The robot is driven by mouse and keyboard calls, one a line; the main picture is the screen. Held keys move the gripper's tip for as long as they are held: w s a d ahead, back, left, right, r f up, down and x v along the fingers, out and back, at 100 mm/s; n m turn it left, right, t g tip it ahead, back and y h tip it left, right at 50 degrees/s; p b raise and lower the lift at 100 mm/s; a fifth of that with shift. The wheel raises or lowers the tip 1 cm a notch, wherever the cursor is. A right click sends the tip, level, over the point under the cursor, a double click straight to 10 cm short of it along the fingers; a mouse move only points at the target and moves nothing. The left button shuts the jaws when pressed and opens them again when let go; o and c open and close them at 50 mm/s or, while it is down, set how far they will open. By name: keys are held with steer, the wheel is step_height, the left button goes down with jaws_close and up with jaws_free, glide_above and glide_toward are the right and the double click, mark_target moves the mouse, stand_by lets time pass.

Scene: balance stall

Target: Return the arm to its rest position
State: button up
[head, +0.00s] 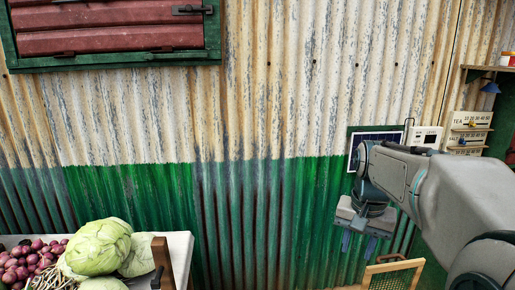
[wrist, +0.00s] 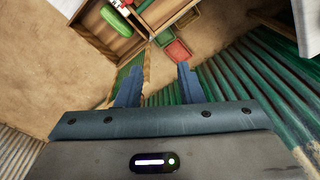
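My arm reaches in from the right of the head view, with my gripper (head: 358,243) pointing down in front of the corrugated wall. In the wrist view my gripper (wrist: 157,88) has its two blue fingers clearly apart. Nothing shows between the fingers, so it is open and empty. Floor and wall lie beyond the fingertips.
A table (head: 181,262) at lower left bears cabbages (head: 98,246) and red onions (head: 30,262). A wooden crate (wrist: 112,42) and red tray (wrist: 178,51) show in the wrist view. Signs marked TEA (head: 467,128) hang at right.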

steer(key=s+a+f+n+t, duration=0.1)
steer(key=s+a+f+n, duration=0.1)
steer(key=s, duration=0.5)
steer(key=s+a+f+n+t+b, duration=0.1)
steer(key=s+a+f+n, duration=0.2)
steer(key=s, duration=0.4)
steer(key=shift+s+a+f+n+t, duration=0.35)
steer(key=shift+a+f, duration=0.45)
steer(key=shift+f, duration=0.55)
